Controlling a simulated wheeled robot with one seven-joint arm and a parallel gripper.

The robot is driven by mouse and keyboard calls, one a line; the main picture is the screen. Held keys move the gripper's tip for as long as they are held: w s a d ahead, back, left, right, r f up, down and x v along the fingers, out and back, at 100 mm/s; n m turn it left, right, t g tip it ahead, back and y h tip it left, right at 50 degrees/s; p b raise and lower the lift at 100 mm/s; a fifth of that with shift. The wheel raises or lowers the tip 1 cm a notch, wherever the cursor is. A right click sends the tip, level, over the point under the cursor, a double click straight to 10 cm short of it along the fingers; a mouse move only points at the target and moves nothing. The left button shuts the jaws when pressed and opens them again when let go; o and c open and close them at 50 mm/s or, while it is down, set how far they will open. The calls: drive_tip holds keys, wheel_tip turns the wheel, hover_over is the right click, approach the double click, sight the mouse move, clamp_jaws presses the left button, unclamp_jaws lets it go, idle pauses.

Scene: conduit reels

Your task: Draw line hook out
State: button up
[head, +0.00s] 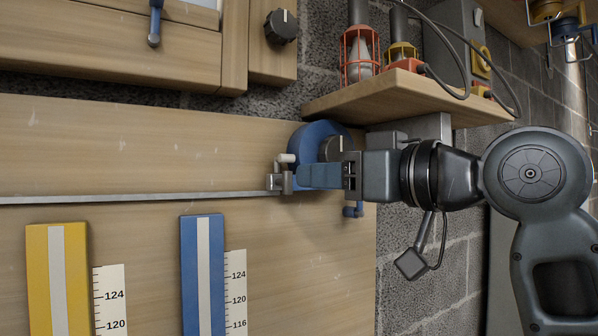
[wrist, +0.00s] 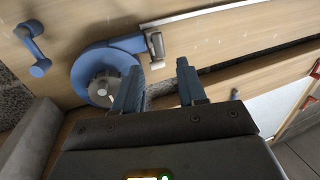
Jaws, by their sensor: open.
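A blue round reel (head: 318,135) with a grey hub is fixed to the wooden board; it also shows in the wrist view (wrist: 88,68). A small metal line hook (head: 275,182) sits beside the reel, at the end of a thin grey strip (head: 140,196). In the wrist view the hook (wrist: 155,46) lies just beyond my fingertips, nearer the left finger. My gripper (head: 298,177) is open, its two blue fingers (wrist: 160,66) apart with nothing clearly between them. In the head view the fingers cover part of the reel, and whether they touch the hook cannot be told.
A yellow block (head: 40,270) and a blue block (head: 188,270) with number scales lie along the board. A wooden shelf (head: 400,98) with caged lamps stands close above my arm. A blue handle (wrist: 32,48) is near the reel. The board left of the hook is mostly clear.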

sight(291, 176)
drive_tip(key=shift+p+x, duration=0.5)
drive_tip(key=shift+x, duration=2.1)
drive_tip(key=shift+c, duration=0.5)
clamp_jaws()
